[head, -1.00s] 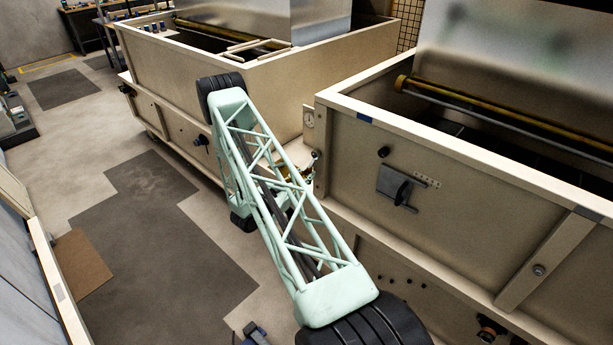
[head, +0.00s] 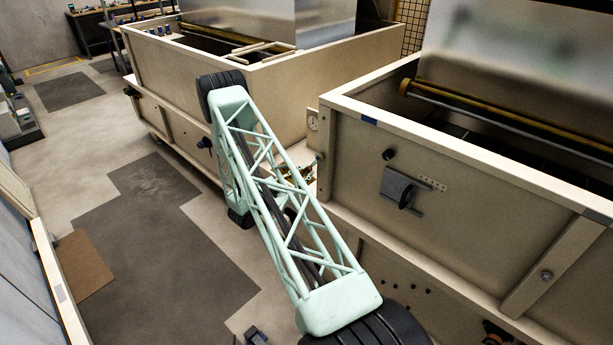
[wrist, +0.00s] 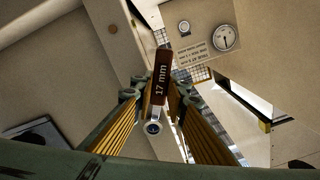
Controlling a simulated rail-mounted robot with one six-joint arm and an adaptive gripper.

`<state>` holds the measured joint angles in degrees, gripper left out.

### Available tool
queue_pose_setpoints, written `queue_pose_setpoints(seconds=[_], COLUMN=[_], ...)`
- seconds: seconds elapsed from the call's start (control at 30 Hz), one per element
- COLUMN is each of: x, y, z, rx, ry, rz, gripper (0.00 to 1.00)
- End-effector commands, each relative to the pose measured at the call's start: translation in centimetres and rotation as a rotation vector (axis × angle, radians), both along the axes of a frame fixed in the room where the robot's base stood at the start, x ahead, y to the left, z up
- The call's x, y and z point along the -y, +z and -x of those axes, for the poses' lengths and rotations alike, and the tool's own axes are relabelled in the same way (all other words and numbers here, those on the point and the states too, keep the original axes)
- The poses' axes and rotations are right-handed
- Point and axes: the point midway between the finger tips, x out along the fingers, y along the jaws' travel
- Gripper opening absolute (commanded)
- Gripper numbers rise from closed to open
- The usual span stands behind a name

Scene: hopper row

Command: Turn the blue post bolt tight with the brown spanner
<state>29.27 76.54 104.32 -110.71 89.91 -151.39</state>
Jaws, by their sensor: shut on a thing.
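The brown spanner (wrist: 161,82) is in the wrist view, its handle marked "17 mm". Its silver ring end (wrist: 153,127) is at the bottom, toward the camera. My gripper (wrist: 160,92) is shut on the handle, with a ribbed yellow finger on each side. In the head view my arm's lattice link hides most of the gripper, beside the near corner of the right hopper. I cannot make out the blue post bolt with certainty. The spanner is not seen touching any bolt.
The right hopper (head: 450,150) has a latch plate (head: 400,188) on its side. A round gauge (wrist: 225,37) and a label plate (wrist: 207,52) are close ahead in the wrist view. The left hopper (head: 290,85) stands beyond a narrow gap. The floor at left is open.

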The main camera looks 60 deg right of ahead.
Motion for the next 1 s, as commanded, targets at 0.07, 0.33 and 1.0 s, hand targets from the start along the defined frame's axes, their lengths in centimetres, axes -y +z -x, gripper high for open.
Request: queue_pose_setpoints(seconds=[0.07,0.33,1.0], x=[0.1,0.1,0.5], y=[0.2,0.2,1.7], z=[0.0,-0.1,-2.0], rx=[0.002,0.008,0.26], ry=[-0.001,0.0,-0.001], rz=[0.002,0.003,0.044], gripper=[0.01,0.01,0.01])
